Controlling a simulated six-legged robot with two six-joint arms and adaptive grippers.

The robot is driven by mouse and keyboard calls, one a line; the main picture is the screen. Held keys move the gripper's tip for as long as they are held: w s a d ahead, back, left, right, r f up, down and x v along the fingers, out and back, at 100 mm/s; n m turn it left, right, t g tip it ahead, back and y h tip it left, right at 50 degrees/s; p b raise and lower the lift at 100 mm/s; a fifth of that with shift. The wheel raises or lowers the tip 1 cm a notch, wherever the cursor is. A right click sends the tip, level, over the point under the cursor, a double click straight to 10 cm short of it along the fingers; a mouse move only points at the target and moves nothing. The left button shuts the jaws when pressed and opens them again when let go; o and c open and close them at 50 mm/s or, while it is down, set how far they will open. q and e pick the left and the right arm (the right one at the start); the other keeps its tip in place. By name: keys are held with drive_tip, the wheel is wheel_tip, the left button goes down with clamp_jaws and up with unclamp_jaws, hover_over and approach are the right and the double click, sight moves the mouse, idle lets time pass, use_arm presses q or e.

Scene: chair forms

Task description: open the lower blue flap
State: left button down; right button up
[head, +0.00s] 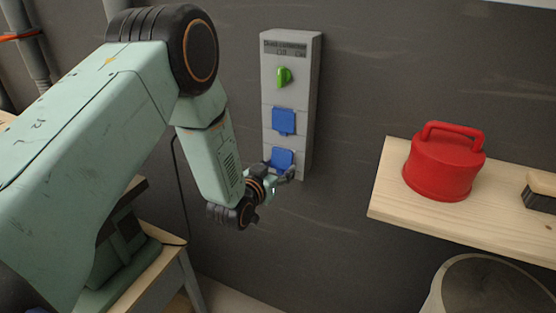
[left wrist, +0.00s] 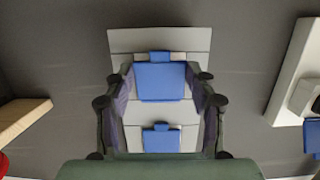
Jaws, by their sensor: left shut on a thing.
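A tall grey socket box on the wall carries a green knob (head: 284,77) above two blue flaps. The upper blue flap (head: 284,121) lies flat on the box and also shows low in the left wrist view (left wrist: 161,139). The lower blue flap (head: 281,158) is near the box's bottom; in the left wrist view it is the larger flap (left wrist: 161,84). My left gripper (head: 283,174) is at this flap, with one finger at each side of it, shut on it. The fingers hide its lower part in the head view. Whether it has lifted I cannot tell.
A wooden shelf (head: 385,205) at the right holds a red lidded container (head: 443,165) and a brush (head: 541,192). A pale bin (head: 445,290) stands below it. The wall between box and shelf is clear. My left arm fills the left side.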

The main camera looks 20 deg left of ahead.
use_arm(q)
drive_tip(key=r+g+p, duration=0.1)
drive_tip(key=p, duration=0.1)
drive_tip(key=r+g+p, duration=0.1)
drive_tip(key=g+p, duration=0.1)
drive_tip(key=shift+s, duration=0.3)
drive_tip(key=shift+s+g+p, duration=0.15)
drive_tip(key=shift+g+p, duration=0.55)
drive_tip(key=shift+p, duration=0.35)
drive_tip(key=c, duration=0.8)
unclamp_jaws()
drive_tip(key=shift+c, duration=0.2)
drive_tip(key=o, duration=0.4)
drive_tip(key=shift+f, duration=0.15)
drive_tip(key=shift+s, duration=0.2)
drive_tip(key=v, duration=1.1)
drive_tip(key=shift+s+r, duration=0.25)
drive_tip(key=shift+r, duration=0.1)
